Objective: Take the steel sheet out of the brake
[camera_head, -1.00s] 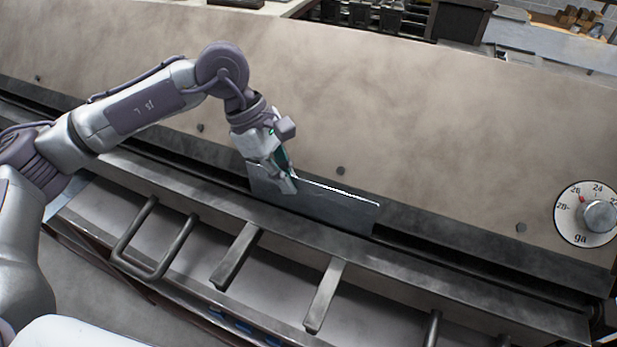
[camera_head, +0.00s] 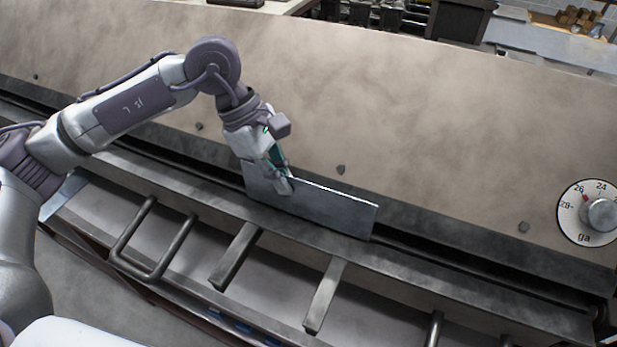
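The steel sheet (camera_head: 325,211) is a thin grey rectangle standing on its long edge at the slot of the brake (camera_head: 430,215). Its upper edge is bright and its lower part now overlaps the brake's front bar in the picture. My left gripper (camera_head: 283,181) reaches down from the left and is shut on the sheet's upper edge near its left end. One finger shows in front of the sheet; the other is hidden behind it. I cannot tell whether the lower edge is fully clear of the slot. My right gripper is not in view.
A gauge dial (camera_head: 592,212) sits at the right on the brake's broad sloping face. A U-shaped handle (camera_head: 150,240) and several flat bars (camera_head: 325,297) stick out along the front. Shelves and boxes stand far behind. The space in front of the brake is partly open.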

